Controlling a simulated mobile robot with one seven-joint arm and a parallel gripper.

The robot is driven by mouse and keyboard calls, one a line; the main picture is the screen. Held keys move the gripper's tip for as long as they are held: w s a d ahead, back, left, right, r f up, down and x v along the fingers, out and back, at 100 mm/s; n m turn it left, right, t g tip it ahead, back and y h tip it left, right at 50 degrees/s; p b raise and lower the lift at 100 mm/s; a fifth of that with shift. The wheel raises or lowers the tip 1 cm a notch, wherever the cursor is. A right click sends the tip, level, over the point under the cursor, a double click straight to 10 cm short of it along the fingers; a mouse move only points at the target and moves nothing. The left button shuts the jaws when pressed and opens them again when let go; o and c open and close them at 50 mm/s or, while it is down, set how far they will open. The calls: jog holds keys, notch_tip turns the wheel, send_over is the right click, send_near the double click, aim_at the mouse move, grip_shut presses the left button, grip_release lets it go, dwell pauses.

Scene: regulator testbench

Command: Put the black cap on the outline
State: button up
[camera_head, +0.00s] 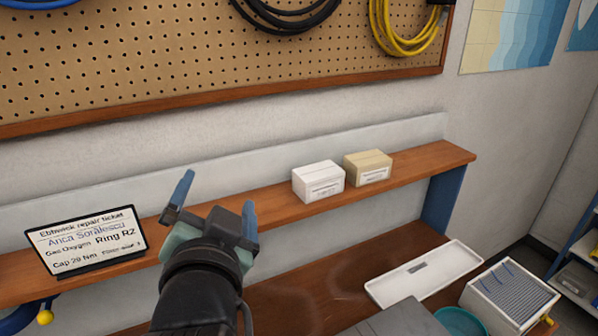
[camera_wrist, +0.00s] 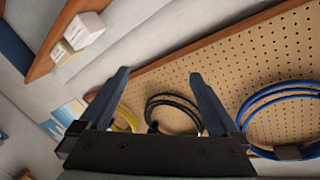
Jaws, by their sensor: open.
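My gripper (camera_head: 216,196) is raised in front of the shelf in the head view, its two blue fingers spread apart with nothing between them. In the wrist view the open fingers (camera_wrist: 158,95) point toward the pegboard and wall. I cannot make out the black cap or the outline in either view. A repair ticket (camera_head: 86,241) on a black stand sits on the shelf at the left, with text that includes "Ring R2" and "Cap 29 Nm".
A wooden shelf (camera_head: 420,166) holds a white box (camera_head: 318,182) and a beige box (camera_head: 368,167). Below, the bench (camera_head: 300,295) carries a white tray (camera_head: 425,274), a teal bowl (camera_head: 460,322) and a ribbed white container (camera_head: 512,295). Coiled hoses hang on the pegboard (camera_head: 200,60).

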jog(key=s+d+r+n+t+h, duration=0.1)
jog(key=s+d+r+t, duration=0.2)
jog(key=r, duration=0.6)
jog(key=s+d+r+n+t+h, duration=0.2)
jog(key=s+d+r+t, duration=0.2)
jog(key=r, duration=0.5)
jog(key=s+d+r+n+t+h, duration=0.1)
jog(key=s+d+r+t, duration=0.3)
jog(key=d+r, duration=0.3)
notch_tip(320, 180, up, 2)
jog(key=shift+s, duration=0.25)
notch_tip(320, 180, down, 6)
jog(key=b, duration=0.6)
jog(key=shift+f, duration=0.2)
